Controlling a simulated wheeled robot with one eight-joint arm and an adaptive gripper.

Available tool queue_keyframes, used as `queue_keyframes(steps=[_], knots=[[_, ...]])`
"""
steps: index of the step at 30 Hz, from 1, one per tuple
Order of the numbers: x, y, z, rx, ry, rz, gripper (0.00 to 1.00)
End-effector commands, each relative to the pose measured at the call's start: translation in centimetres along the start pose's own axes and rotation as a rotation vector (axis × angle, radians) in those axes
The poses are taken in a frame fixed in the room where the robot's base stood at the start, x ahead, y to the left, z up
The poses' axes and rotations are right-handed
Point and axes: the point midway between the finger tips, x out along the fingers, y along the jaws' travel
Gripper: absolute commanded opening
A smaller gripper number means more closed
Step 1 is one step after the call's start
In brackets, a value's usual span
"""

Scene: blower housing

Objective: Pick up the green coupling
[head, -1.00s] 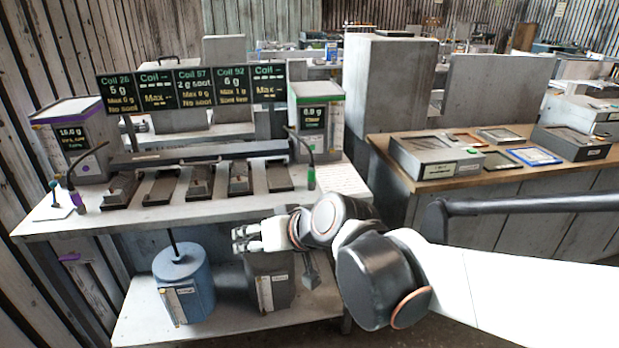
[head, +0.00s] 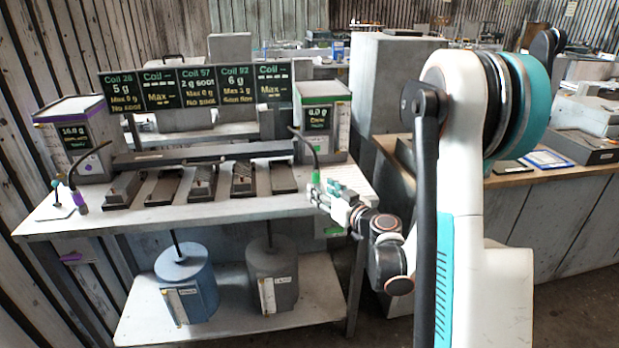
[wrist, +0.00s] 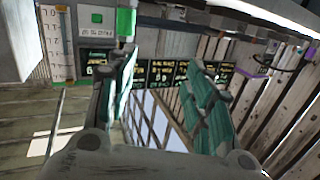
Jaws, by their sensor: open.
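The green coupling (head: 316,178) hangs at the lower end of the dark bent hose from the right green-trimmed box, above the bench's right part. My gripper (head: 322,190) is at the bench's right front, its fingers pointing left and up, close beside the coupling in the head view. I cannot tell whether they touch. In the wrist view my gripper (wrist: 160,62) has its two teal fingers spread apart with nothing between them. A green block (wrist: 126,22) shows beyond the left finger there; I cannot tell whether it is the coupling.
The right box (head: 320,125) stands behind the coupling. Several dark trays (head: 165,188) line the bench (head: 190,215). A purple-ended hose (head: 80,200) is at the left. Blue (head: 187,280) and grey (head: 275,275) canisters stand on the lower shelf. A wooden-topped counter (head: 510,181) is at right.

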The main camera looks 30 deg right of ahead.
Motion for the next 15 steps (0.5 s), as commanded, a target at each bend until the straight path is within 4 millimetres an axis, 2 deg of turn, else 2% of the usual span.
queue_keyframes(steps=[1,3,6,11,15], knots=[[-0.1,1.6,0.7,-0.013,0.019,0.022,0.47],[-0.4,3.1,1.4,-0.034,0.042,0.047,0.47],[-0.7,4.5,2.0,-0.052,0.064,0.071,0.47],[-0.5,5.2,2.1,-0.065,0.075,0.082,0.47],[1.1,5.3,1.7,-0.065,0.074,0.081,0.47]])
